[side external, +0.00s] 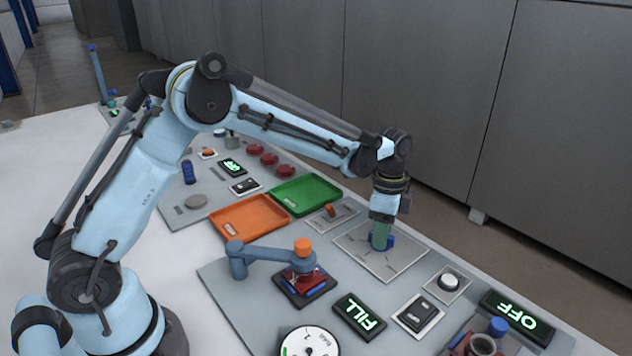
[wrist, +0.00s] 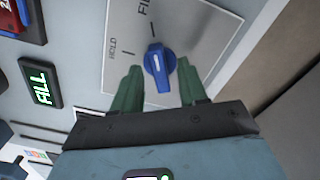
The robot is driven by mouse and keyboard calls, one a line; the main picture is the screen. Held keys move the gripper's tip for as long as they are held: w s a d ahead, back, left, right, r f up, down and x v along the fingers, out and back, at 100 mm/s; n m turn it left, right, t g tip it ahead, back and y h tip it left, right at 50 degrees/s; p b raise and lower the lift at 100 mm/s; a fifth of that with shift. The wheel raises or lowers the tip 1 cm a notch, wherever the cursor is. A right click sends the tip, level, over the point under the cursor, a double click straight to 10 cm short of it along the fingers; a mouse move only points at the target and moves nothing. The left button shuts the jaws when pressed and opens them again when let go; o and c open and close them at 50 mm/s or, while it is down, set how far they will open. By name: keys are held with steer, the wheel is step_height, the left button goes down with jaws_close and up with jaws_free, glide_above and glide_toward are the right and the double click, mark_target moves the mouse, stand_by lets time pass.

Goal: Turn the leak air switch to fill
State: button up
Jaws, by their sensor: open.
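The leak air switch is a blue knob (wrist: 158,72) on a grey square plate (wrist: 190,32). In the wrist view a white mark near its upper end points roughly at the tick beside a cropped label starting "FI". The "HOLD" label (wrist: 112,48) is to its left. My gripper (wrist: 160,67) is open, with one green finger on each side of the knob; contact is not clear. In the side view my gripper (side external: 381,237) stands over the plate (side external: 352,240), hiding most of the knob (side external: 391,241).
A lit "FILL" display (side external: 359,316) and a blue-grey lever (side external: 268,252) with an orange end stand nearby. Orange (side external: 228,218) and green (side external: 303,207) trays lie behind. A rocker switch (side external: 418,316), a white button (side external: 449,282) and an "OFF" display (side external: 516,317) are to the right.

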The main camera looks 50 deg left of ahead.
step_height(320, 180, up, 12)
stand_by(0.6)
steer(key=s+a+r+n+t, duration=0.2)
steer(key=s+n, duration=0.1)
steer(key=s, duration=0.2)
steer(key=s+a+r+n+t, duration=0.2)
steer(key=s+n, duration=0.1)
steer(key=s, duration=0.2)
steer(key=s+a+f+n+t, duration=0.2)
steer(key=s+f+n, duration=0.3)
steer(key=s, duration=0.4)
steer(key=shift+s+n+t, duration=0.3)
steer(key=shift+n+t, duration=0.3)
